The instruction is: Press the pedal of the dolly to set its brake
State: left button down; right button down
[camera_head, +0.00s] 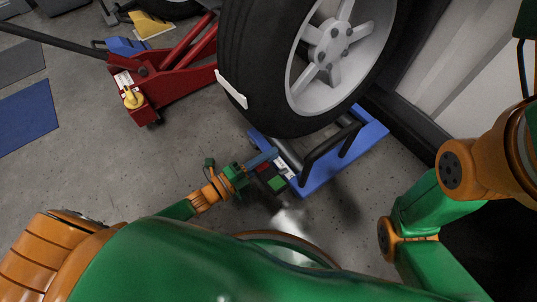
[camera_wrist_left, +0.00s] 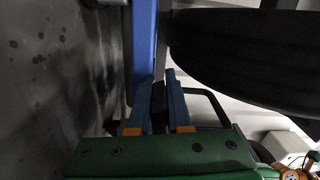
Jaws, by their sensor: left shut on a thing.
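The blue dolly (camera_head: 372,132) stands on the floor under the large tyre (camera_head: 250,75). It has a black bent handle (camera_head: 322,146) and a grey roller beside the tyre. My left gripper (camera_head: 270,163) is at the dolly's near left end. In the left wrist view its two blue fingers (camera_wrist_left: 158,85) lie on either side of a dark piece (camera_wrist_left: 158,112), and the gripper is shut on it. This looks like the dolly's pedal, but its outline is mostly hidden. The dolly's blue side rail (camera_wrist_left: 144,40) runs ahead of the fingers. My right gripper is out of view.
A red floor jack (camera_head: 170,82) with a long handle stands at upper left. A blue mat (camera_head: 25,118) lies at far left. A pale wall panel (camera_head: 475,75) with a dark base edge is at right. Grey floor is free left of the dolly.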

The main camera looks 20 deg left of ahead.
pick_arm(q)
jog(key=c, duration=0.9)
grip_release()
jog(key=shift+o, duration=0.2)
jog(key=shift+s, duration=0.1)
jog(key=p+v, duration=0.2)
jog(key=v, duration=0.4)
jog(key=shift+a, duration=0.1)
jog(key=shift+s+a, duration=0.25)
jog(key=shift+s, duration=0.15)
jog(key=shift+f, duration=0.1)
